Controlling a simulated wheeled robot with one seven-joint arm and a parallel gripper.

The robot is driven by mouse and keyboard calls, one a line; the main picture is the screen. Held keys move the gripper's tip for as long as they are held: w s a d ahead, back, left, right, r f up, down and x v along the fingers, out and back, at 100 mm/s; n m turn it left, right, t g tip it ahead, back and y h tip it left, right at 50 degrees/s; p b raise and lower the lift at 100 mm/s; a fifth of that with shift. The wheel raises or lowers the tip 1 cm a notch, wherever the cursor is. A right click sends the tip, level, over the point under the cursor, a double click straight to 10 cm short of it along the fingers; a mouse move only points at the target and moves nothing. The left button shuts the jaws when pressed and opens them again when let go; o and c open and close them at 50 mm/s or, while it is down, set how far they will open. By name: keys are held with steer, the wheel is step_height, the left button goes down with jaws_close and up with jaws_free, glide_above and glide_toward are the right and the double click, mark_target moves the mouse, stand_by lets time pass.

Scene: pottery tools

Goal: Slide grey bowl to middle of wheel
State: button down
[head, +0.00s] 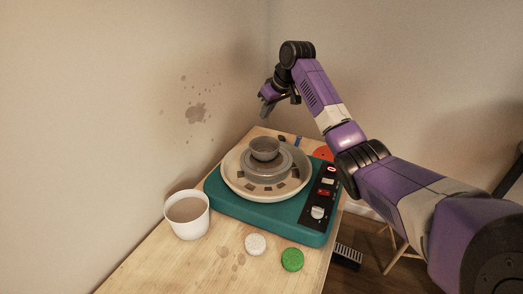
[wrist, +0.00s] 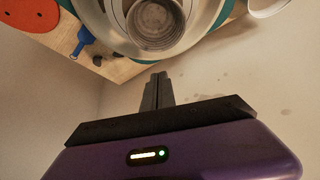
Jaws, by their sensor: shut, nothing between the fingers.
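The grey bowl (head: 264,148) stands upright on the grey wheel (head: 279,167), toward the back of the disc from its middle. The wheel sits inside a pale splash pan (head: 236,180) on a teal base. In the wrist view the grey bowl (wrist: 155,22) shows at the top, its inside visible. My gripper (head: 265,110) is above and behind the bowl, pointing down, apart from it. In the wrist view my gripper (wrist: 158,78) has its fingers together with nothing between them, just below the bowl in the picture.
The teal base (head: 285,221) has a black control panel (head: 320,200) on its right. A white bucket (head: 187,214) of brownish liquid stands front left. A white sponge (head: 256,244) and a green one (head: 292,260) lie in front. An orange disc (head: 323,153) lies behind. Walls stand close behind and left.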

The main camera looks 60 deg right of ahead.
steer(key=s+a+f+g, duration=0.2)
steer(key=s, duration=0.2)
steer(key=p, duration=0.1)
glide_above(275, 156)
steer(key=w+d, duration=0.1)
steer(key=w, duration=0.3)
steer(key=shift+y, duration=0.4)
steer(key=f, duration=0.9)
steer(key=shift+w, duration=0.2)
steer(key=shift+s+f, duration=0.1)
steer(key=shift+f, duration=0.15)
steer(key=shift+s+a+p, duration=0.3)
steer(key=shift+s+p, duration=0.15)
steer(key=shift+s, duration=0.45)
steer(key=shift+s+a+p, duration=0.25)
steer(key=shift+s+p, duration=0.15)
steer(key=shift+s, duration=0.45)
steer(key=shift+s+a+r+p, duration=0.1)
steer(key=shift+s+a+p, duration=0.05)
steer(key=shift+s+p, duration=0.35)
steer(key=shift+s+a+r+p, duration=0.15)
steer(key=shift+s+p, duration=0.2)
steer(key=shift+p, duration=0.25)
steer(key=shift+s+f, duration=0.25)
